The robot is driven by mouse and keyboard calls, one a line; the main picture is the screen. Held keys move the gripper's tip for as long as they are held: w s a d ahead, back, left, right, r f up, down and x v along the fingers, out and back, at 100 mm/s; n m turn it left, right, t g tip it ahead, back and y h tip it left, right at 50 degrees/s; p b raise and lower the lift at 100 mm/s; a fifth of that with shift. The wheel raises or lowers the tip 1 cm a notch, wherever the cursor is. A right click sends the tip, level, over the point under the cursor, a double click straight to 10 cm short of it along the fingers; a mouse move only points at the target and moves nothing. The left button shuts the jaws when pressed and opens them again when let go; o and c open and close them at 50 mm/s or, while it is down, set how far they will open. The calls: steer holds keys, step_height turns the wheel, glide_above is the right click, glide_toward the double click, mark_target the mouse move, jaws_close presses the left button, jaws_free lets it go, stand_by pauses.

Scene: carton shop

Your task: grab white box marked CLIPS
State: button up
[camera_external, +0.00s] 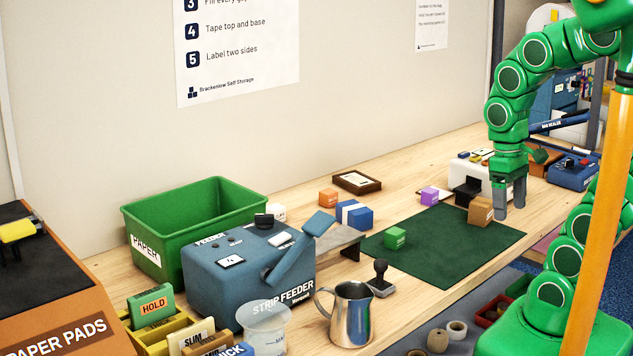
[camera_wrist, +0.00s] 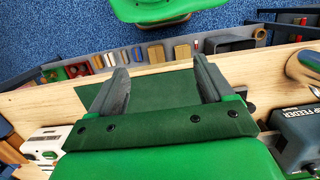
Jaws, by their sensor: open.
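A small white box (camera_external: 279,212) stands on the bench behind the strip feeder, beside the green PAPER bin. Its marking is too small to read, so I cannot tell if it says CLIPS. It does not show in the wrist view. My gripper (camera_external: 511,202) points down over the right end of the green mat, close to a brown box (camera_external: 480,210), and far to the right of the white box. In the wrist view my gripper (camera_wrist: 163,80) has its fingers spread, with only the mat (camera_wrist: 150,92) showing between them.
The blue strip feeder (camera_external: 245,268), green PAPER bin (camera_external: 195,245) and steel jug (camera_external: 350,312) crowd the bench's left part. A white machine (camera_external: 492,180) is behind my gripper. The mat's middle is clear.

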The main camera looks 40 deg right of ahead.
steer(key=shift+c, duration=0.6)
